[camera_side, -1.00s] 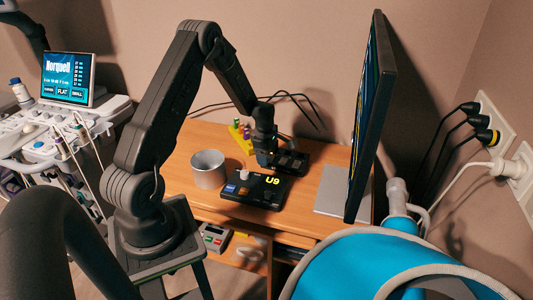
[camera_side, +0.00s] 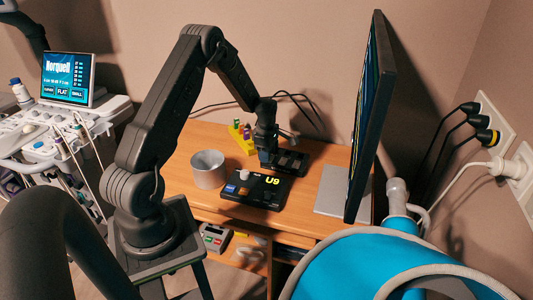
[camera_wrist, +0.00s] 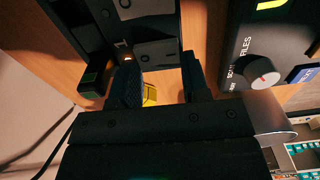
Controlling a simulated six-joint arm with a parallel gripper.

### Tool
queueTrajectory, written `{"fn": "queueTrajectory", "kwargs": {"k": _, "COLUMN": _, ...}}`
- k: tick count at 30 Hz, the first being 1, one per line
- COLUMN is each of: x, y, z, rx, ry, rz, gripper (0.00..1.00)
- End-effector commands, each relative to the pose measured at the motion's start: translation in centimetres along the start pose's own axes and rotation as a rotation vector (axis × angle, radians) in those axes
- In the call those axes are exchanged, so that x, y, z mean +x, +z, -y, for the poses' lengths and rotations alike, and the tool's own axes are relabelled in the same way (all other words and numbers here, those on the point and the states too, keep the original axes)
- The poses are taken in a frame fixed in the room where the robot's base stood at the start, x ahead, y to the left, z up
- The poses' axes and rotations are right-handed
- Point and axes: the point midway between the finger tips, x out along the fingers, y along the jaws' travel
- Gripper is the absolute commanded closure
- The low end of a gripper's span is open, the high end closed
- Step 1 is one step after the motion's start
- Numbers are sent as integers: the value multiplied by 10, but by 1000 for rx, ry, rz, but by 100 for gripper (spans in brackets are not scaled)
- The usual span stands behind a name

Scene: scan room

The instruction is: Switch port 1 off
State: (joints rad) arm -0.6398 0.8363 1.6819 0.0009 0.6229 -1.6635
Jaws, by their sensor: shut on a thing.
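The black switch box (camera_side: 291,161) lies on the desk behind the U9 panel. It carries a row of grey rockers. In the wrist view the box (camera_wrist: 95,22) fills the upper left, with grey rockers marked 0 and a 1 by a small lit orange lamp. My gripper (camera_side: 267,165) is down at the box's left end. In the wrist view my gripper (camera_wrist: 160,72) has its two fingers on either side of the nearer grey rocker (camera_wrist: 158,52), shut on it. The fingertips hide part of the contact, and I cannot tell which way the rocker is tilted.
The black U9 panel (camera_side: 254,193) with a white knob is close in front; its knob (camera_wrist: 262,73) shows in the wrist view. A grey cup (camera_side: 208,170) stands left, a yellow rack (camera_side: 240,140) behind. The monitor (camera_side: 370,120) stands right.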

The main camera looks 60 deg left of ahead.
Motion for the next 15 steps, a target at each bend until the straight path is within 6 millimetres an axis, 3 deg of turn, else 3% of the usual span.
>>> {"fn": "queueTrajectory", "kwargs": {"k": 9, "x": 0, "y": 0, "z": 0, "rx": 0, "ry": -8, "rz": 1, "gripper": 81}}
{"fn": "queueTrajectory", "kwargs": {"k": 10, "x": 0, "y": 0, "z": 0, "rx": 0, "ry": -8, "rz": 1, "gripper": 55}}
{"fn": "queueTrajectory", "kwargs": {"k": 15, "x": 0, "y": 0, "z": 0, "rx": 0, "ry": -8, "rz": 1, "gripper": 39}}
